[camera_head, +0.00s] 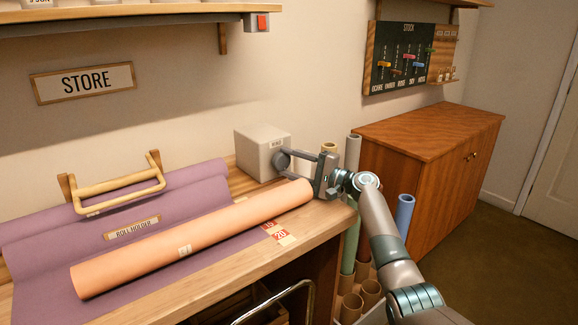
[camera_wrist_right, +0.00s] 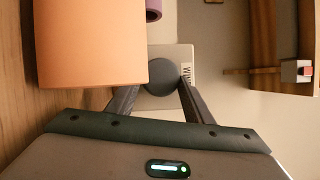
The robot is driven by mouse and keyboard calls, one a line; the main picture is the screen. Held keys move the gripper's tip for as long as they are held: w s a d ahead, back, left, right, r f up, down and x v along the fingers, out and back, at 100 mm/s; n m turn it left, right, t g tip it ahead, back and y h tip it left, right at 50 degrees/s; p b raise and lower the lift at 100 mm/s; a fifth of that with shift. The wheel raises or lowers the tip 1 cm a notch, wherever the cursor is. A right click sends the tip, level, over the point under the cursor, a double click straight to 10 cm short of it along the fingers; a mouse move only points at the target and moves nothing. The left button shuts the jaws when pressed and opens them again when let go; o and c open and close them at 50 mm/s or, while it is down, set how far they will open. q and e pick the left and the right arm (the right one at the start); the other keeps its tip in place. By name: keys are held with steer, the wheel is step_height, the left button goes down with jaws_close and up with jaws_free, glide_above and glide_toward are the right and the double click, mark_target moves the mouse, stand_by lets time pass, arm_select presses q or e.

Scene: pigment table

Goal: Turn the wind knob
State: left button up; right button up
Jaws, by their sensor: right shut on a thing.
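The wind knob (camera_head: 281,160) is a round dark grey knob on the side of a pale grey box (camera_head: 258,150) at the back of the bench. My right gripper (camera_head: 290,160) reaches it from the right, its fingers shut on the knob. In the right wrist view the knob (camera_wrist_right: 160,80) sits between the two fingertips, and the box (camera_wrist_right: 170,52) with a "WIND" label shows behind it. My left gripper is in neither view.
An orange roll (camera_head: 190,240) lies on a purple mat (camera_head: 50,285) on the bench, close beside my right gripper. A roll holder (camera_head: 115,190) stands at the left. Several upright rolls, including a blue one (camera_head: 404,214), and a wooden cabinet (camera_head: 430,150) are at the right.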

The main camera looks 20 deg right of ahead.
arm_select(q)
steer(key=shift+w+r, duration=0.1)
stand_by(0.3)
arm_select(e)
steer(key=o, duration=1)
steer(key=shift+o, duration=0.2)
steer(key=shift+s+d+f, duration=0.15)
steer(key=shift+s+d, duration=0.25)
steer(key=b+v, duration=0.2)
steer(key=v, duration=1.3)
steer(key=shift+s+d, duration=0.15)
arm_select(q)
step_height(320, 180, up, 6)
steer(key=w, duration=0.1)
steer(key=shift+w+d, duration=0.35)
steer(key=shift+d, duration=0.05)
arm_select(e)
steer(key=shift+s+d, duration=0.3)
steer(key=shift+s, duration=0.05)
